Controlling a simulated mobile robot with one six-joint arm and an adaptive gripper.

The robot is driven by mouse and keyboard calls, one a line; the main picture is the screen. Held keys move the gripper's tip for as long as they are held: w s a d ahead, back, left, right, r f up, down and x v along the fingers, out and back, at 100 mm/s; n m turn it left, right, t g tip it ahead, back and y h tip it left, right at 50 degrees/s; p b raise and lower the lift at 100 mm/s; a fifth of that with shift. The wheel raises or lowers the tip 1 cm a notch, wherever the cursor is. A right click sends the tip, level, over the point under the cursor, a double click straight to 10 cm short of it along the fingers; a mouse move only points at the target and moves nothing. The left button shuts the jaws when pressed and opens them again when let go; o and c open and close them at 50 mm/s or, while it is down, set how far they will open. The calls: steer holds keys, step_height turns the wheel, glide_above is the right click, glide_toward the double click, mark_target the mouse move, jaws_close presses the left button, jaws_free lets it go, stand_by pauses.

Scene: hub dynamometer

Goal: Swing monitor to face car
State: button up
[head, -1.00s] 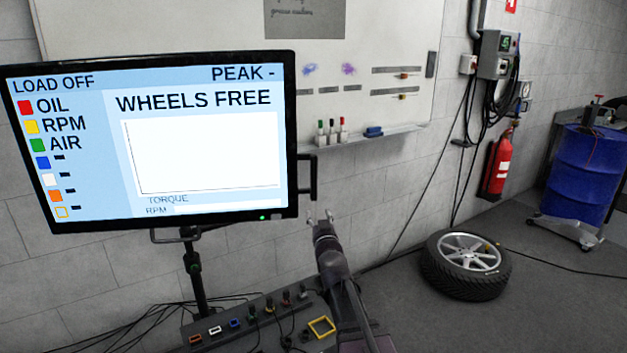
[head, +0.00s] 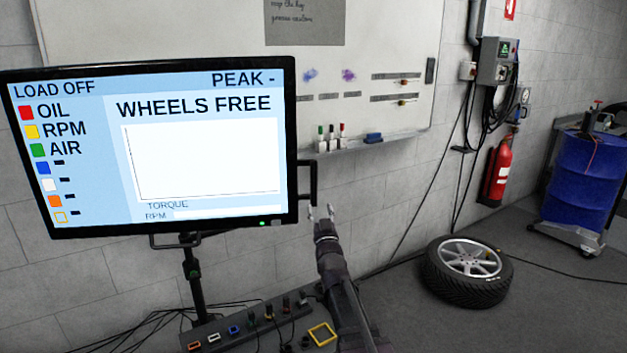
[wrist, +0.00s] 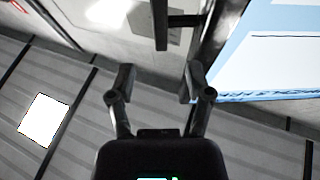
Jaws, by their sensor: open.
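The monitor (head: 160,150) stands on a dark post (head: 192,280) at the left of the head view, its lit screen reading "WHEELS FREE". A dark side handle (head: 313,183) sticks out from its right edge. My gripper (head: 321,211) is open and empty, close below that handle in the head view. In the wrist view my gripper (wrist: 157,80) has its two fingers apart. The handle's dark bar (wrist: 161,25) lies ahead of the gap between them, and the monitor (wrist: 270,60) is at upper right. I see no contact with the handle.
A console with coloured sockets (head: 240,330) and loose cables sits below the monitor. A whiteboard (head: 380,50) with a marker ledge is on the wall behind. A wheel (head: 467,270) lies on the floor at right, with a fire extinguisher (head: 498,172) and blue drum (head: 582,180) beyond.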

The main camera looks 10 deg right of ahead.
mark_target(315, 182)
steer(key=p+x, duration=0.4)
steer(key=x, duration=0.8)
steer(key=shift+w+p, duration=0.3)
jaws_close()
